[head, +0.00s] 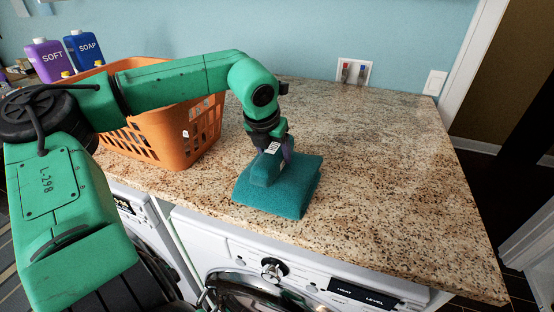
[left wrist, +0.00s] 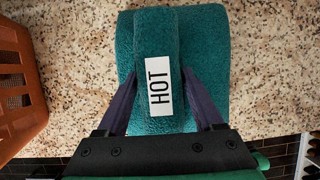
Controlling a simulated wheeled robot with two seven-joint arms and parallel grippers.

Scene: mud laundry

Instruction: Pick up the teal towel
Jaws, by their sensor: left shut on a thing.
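The teal towel (head: 300,196) is a folded, thick bundle on the speckled granite counter, close to its front edge in the head view. It also shows in the left wrist view (left wrist: 212,60), with a raised narrow fold bearing a white label that reads HOT. My left gripper (head: 272,166) comes down on the towel from above. Its two dark fingers (left wrist: 160,88) are shut on the raised fold, one on each side. The fingertips are partly hidden by the fabric. My right gripper is not in view.
An orange laundry basket (head: 178,132) stands left of the towel, behind my arm. Purple SOFT (head: 50,60) and blue SOAP (head: 85,48) bottles stand at the back left. The granite counter (head: 400,170) is clear to the right. White machines (head: 300,262) sit below the front edge.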

